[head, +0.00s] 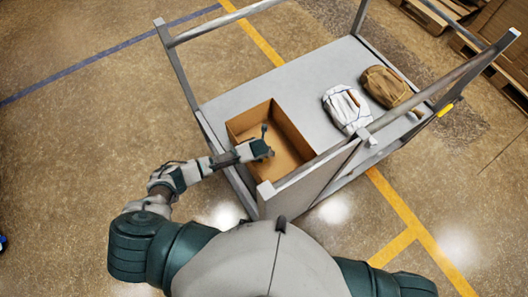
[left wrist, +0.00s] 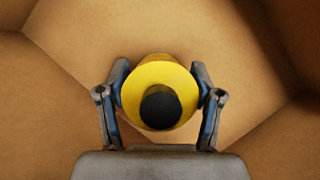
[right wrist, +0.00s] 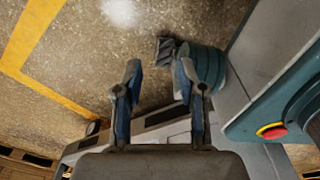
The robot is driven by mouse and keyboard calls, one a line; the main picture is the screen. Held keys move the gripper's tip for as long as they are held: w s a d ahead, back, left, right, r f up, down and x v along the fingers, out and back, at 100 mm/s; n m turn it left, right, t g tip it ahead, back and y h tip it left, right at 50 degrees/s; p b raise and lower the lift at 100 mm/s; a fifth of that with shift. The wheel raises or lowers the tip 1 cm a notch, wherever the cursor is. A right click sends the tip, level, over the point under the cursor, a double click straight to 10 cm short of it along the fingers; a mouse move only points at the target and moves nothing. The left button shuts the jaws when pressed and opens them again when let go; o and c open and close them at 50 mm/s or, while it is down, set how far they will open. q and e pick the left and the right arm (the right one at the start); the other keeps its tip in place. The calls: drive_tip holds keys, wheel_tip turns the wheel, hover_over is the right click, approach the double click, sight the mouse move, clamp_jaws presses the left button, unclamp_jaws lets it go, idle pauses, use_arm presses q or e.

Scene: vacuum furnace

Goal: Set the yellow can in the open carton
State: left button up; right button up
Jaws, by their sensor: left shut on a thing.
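The open carton (head: 291,133) is a brown box on the grey cart, its flaps not seen and its inside showing. My left gripper (head: 264,148) reaches over the carton from the left in the head view. In the left wrist view the yellow can (left wrist: 160,77), with a black round top, sits between the two fingers of my left gripper (left wrist: 160,68), which is shut on it. Cardboard walls surround it there. The can is hidden in the head view, and I cannot tell whether it touches the carton floor. My right gripper (right wrist: 158,62) is open and empty.
The cart (head: 306,82) has raised metal rails around its top. A white bundle (head: 346,108) and a brown bundle (head: 386,86) lie on the cart to the right of the carton. Pallets (head: 430,14) stand at the far right. A red button (right wrist: 272,131) shows in the right wrist view.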

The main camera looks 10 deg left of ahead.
use_arm(q)
drive_tip(key=shift+a, duration=0.15)
drive_tip(key=o, duration=1.1)
drive_tip(key=shift+f, duration=0.1)
drive_tip(key=o, duration=0.5)
drive_tip(key=shift+c, duration=0.2)
drive_tip(key=shift+d, duration=0.8)
drive_tip(key=r, duration=0.1)
drive_tip(key=s+r, duration=0.1)
drive_tip(key=r, duration=0.1)
drive_tip(key=a+r+p, duration=0.1)
drive_tip(key=shift+s+a+r, duration=0.1)
drive_tip(key=shift+s+r, duration=0.05)
drive_tip(key=shift+s, duration=0.1)
drive_tip(key=shift+p+v, duration=0.7)
drive_tip(key=shift+v, duration=3.1)
use_arm(e)
drive_tip(key=shift+s+d+r, duration=0.3)
drive_tip(key=shift+s+r, duration=0.35)
drive_tip(key=shift+r, duration=0.25)
use_arm(q)
drive_tip(key=shift+s, duration=0.1)
use_arm(e)
drive_tip(key=shift+a, duration=0.1)
